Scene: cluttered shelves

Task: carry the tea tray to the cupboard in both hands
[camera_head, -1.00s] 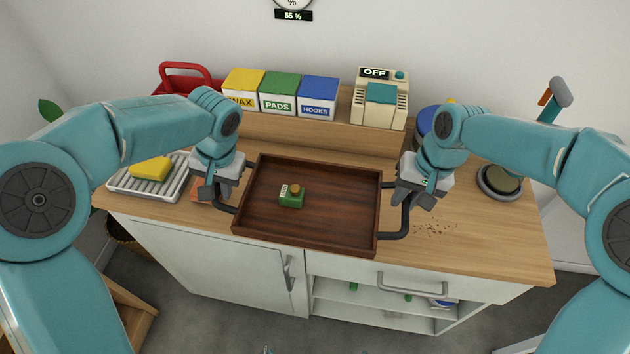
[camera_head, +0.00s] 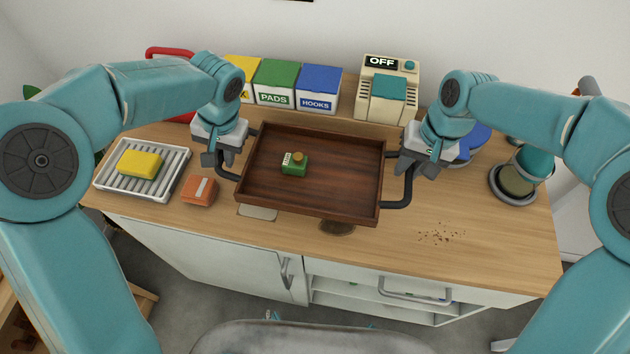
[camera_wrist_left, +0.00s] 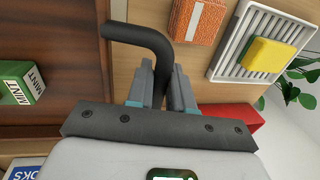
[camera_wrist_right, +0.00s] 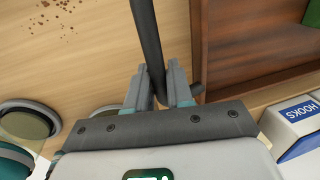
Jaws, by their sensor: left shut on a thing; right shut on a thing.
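The tea tray (camera_head: 315,202) is a dark brown wooden rectangle with raised sides and black handles, over the wooden top of a white cupboard (camera_head: 230,258). Whether it touches that top, I cannot tell. My left gripper (camera_head: 224,162) is shut on the tray's left handle (camera_wrist_left: 135,33). My right gripper (camera_head: 424,166) is shut on the right handle (camera_head: 397,204), which runs between its fingers in the right wrist view (camera_wrist_right: 147,35).
A rack (camera_head: 125,186) with a yellow sponge (camera_head: 139,163) and an orange block (camera_head: 199,190) lie left. Boxes (camera_head: 276,85) and a beige machine (camera_head: 387,92) stand behind. Crumbs (camera_head: 441,234) and a jar (camera_head: 520,175) are right. A dark patch (camera_head: 337,228) shows before the tray.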

